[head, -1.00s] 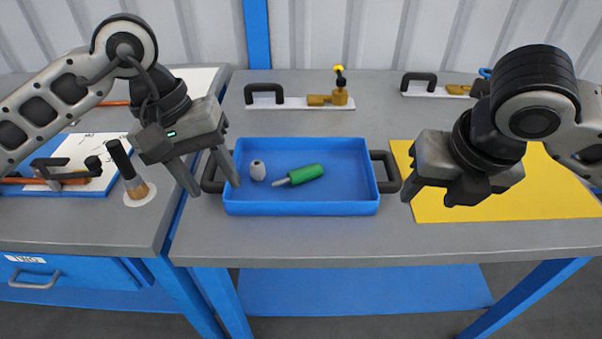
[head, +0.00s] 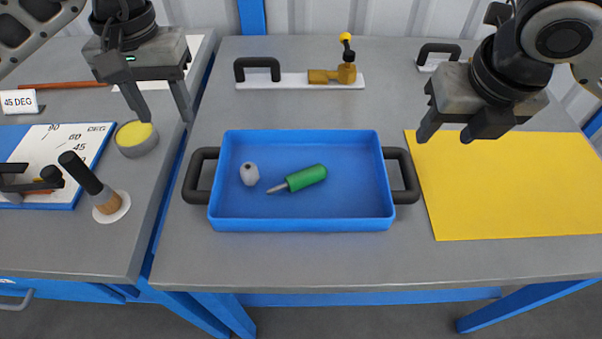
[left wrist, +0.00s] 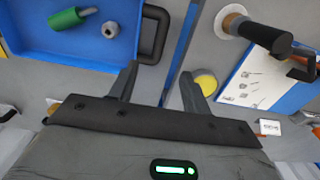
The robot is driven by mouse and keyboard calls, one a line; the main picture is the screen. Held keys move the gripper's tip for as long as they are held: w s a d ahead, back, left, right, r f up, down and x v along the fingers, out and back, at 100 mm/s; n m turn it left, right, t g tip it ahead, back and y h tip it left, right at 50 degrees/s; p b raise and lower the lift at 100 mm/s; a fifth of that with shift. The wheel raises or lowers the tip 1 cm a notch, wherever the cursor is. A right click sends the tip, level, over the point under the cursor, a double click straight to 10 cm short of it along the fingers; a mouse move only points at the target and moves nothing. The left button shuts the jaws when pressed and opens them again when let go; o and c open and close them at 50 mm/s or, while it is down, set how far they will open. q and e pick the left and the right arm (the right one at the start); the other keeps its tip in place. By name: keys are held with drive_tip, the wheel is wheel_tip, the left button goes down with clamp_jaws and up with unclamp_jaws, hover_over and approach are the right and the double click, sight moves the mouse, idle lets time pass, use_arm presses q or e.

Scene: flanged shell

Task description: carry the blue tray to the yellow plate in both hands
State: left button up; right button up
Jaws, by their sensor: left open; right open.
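The blue tray (head: 300,224) sits on the grey table with a black handle at each end. It holds a green-handled screwdriver (head: 306,178) and a small grey piece (head: 249,174). The yellow plate (head: 505,190) lies flat to the right of the tray. My left gripper (head: 166,117) is open and empty, above and behind the left handle (head: 199,175). In the left wrist view the left gripper (left wrist: 158,84) is apart from that handle (left wrist: 153,35). My right gripper (head: 444,138) is open and empty, above and behind the right handle (head: 403,175), over the plate's back left corner.
A toggle clamp (head: 335,76) on a white strip stands behind the tray. On the left bench are a black-handled tool (head: 85,178), a round tin (head: 137,138) and an angle board (head: 62,150). A gap separates the two benches. The table in front of the tray is clear.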

sight(191, 169)
use_arm(q)
wheel_tip(191, 169, down, 16)
use_arm(e)
drive_tip(key=x, duration=1.6)
drive_tip(key=shift+w, duration=0.1)
use_arm(q)
clamp_jaws()
use_arm(e)
clamp_jaws()
drive_tip(key=shift+r, duration=0.1)
use_arm(q)
drive_tip(key=shift+w+r, duration=0.1)
